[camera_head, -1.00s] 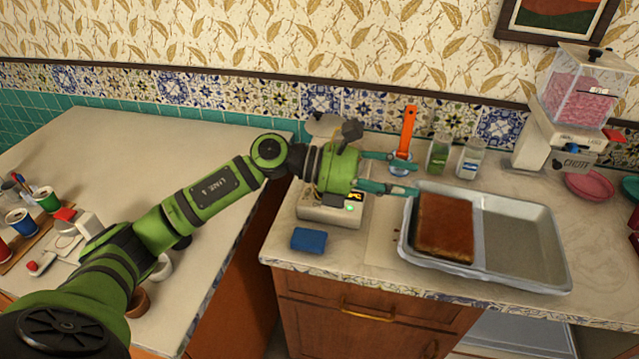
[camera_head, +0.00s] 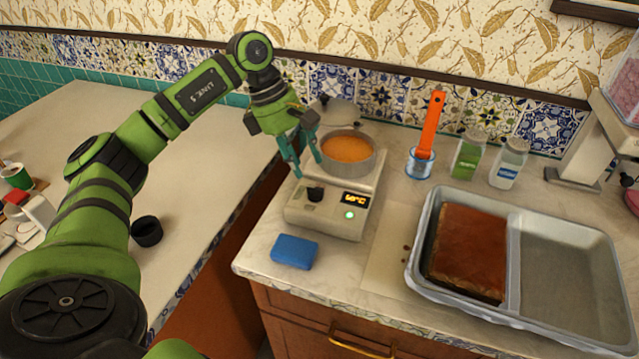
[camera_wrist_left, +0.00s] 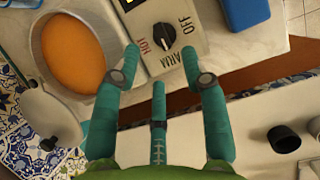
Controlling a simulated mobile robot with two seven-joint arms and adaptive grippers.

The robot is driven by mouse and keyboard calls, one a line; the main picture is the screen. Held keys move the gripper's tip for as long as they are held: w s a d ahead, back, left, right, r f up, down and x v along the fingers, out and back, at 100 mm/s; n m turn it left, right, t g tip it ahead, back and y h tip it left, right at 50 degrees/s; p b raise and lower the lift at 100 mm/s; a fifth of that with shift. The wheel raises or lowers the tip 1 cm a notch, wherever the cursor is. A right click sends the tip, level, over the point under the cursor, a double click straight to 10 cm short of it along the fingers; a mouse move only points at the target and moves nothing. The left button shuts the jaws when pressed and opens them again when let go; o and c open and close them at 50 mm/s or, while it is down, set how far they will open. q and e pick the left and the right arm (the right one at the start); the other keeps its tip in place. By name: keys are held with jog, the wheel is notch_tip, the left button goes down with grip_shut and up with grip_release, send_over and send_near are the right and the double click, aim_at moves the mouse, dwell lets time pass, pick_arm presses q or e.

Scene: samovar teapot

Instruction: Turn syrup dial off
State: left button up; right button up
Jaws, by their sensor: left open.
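The syrup dial (camera_head: 315,193) is a black knob on the front left of a cream warming plate (camera_head: 326,219). In the left wrist view the dial (camera_wrist_left: 164,36) is ringed by the words OFF, HOT and WARM; its exact pointer setting is hard to read. A pot of orange syrup (camera_head: 348,149) stands on the plate. The orange display (camera_head: 355,199) and green light (camera_head: 349,215) are lit. My left gripper (camera_head: 308,168) is open and empty, pointing down just above and behind the dial, left of the pot. My right gripper is not in view.
A blue sponge (camera_head: 295,251) lies in front of the warmer. A metal tray (camera_head: 570,260) with brown cake (camera_head: 467,250), an orange-handled tool (camera_head: 431,125) and two jars stand to the right. A black cup (camera_head: 147,231) is on the left counter, across a gap.

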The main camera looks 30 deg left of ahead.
aim_at(316, 187)
pick_arm(q)
jog(key=x, duration=0.2)
jog(key=shift+d+f+p, duration=0.25)
jog(key=shift+f+p, duration=0.05)
jog(key=shift+p, duration=0.1)
jog(key=shift+x, duration=1.2)
jog(key=shift+w+d+f+p, duration=0.1)
jog(key=shift+d+f+p, duration=0.1)
jog(key=shift+f+p, duration=0.25)
jog(key=shift+w+f, duration=0.1)
jog(key=shift+f, duration=0.1)
grip_shut()
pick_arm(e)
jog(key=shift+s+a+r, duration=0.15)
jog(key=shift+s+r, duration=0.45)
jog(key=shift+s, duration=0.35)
